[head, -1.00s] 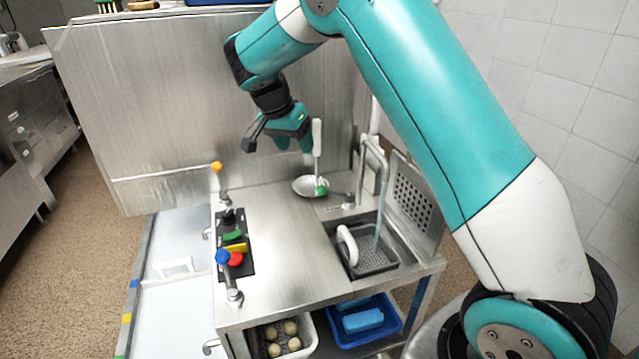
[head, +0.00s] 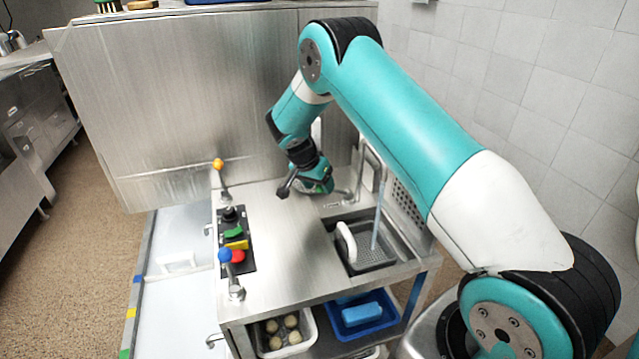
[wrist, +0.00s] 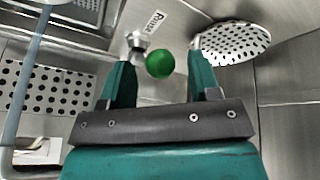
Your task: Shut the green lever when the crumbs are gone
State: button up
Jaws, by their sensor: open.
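The green lever's round knob (wrist: 160,64) shows in the wrist view, on a metal stem by a label reading "Rinse". My gripper (wrist: 161,78) is open, with a finger to each side of the knob in the picture; contact is not visible. A grey perforated basket (head: 372,262) with a white handle sits in the sink. A pale bluish column like running water (head: 377,222) falls from the tap into it. I cannot make out any crumbs.
A perforated metal disc (wrist: 232,42) is close to my right finger. The tap (head: 360,172) stands right of my gripper. Blue-knobbed (head: 224,256) and orange-knobbed (head: 218,163) levers stand left. The counter's middle (head: 285,245) is clear.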

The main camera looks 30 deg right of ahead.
jog(key=shift+d+f, duration=0.15)
jog(key=shift+f, duration=0.3)
jog(key=shift+c, duration=0.3)
grip_shut()
jog(key=shift+s+d+r, duration=0.1)
jog(key=shift+d+r, duration=0.3)
jog(key=shift+r, duration=0.2)
jog(key=shift+o, duration=0.3)
grip_release()
jog(key=shift+r, duration=0.1)
jog(key=b+v, duration=0.2)
jog(key=v, duration=1.5)
jog(key=shift+r, duration=0.15)
